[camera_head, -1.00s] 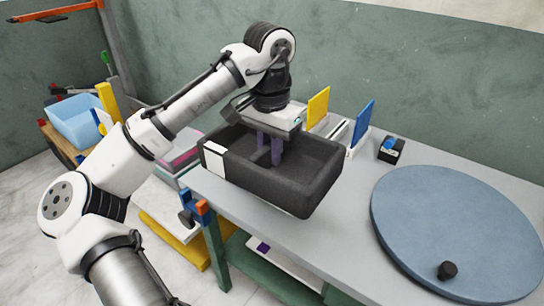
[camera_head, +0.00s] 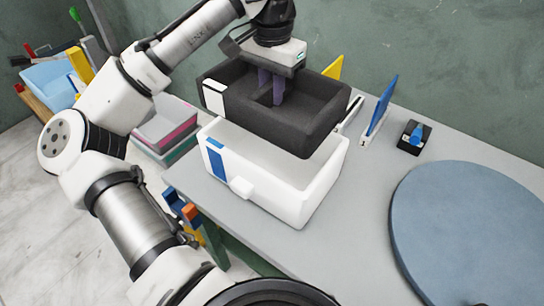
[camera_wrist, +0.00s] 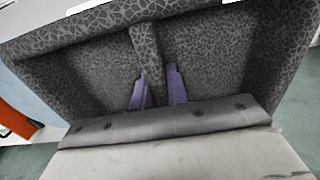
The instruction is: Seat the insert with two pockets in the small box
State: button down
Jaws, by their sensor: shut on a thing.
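The insert (camera_head: 312,135) is a dark grey foam tray with two pockets, a divider between them and a pale label at its left end. My gripper (camera_head: 271,88) is shut on the divider, one purple finger on each side. In the wrist view the insert's speckled inside (camera_wrist: 208,58) fills most of the picture. The small box (camera_head: 263,186) is white with a blue label and stands on the table, open at the top. The insert hangs raised over the box's back part and hides much of its inside. The gap between them cannot be judged exactly.
A large blue-grey disc (camera_head: 475,230) covers the table's right side. Behind the box are a blue upright panel (camera_head: 381,106), a yellow panel (camera_head: 334,67) and a small black block with a blue knob (camera_head: 414,137). Stacked trays (camera_head: 165,125) stand left of the table.

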notch_tip(320, 180, down, 20)
jog(key=shift+s+r+p, duration=0.1)
jog(key=shift+r+p, duration=0.05)
jog(key=shift+p, duration=0.35)
jog(key=c, duration=1.4)
grip_release()
jog(key=shift+o, duration=0.2)
notch_tip(320, 180, up, 12)
jog(key=b, duration=0.1)
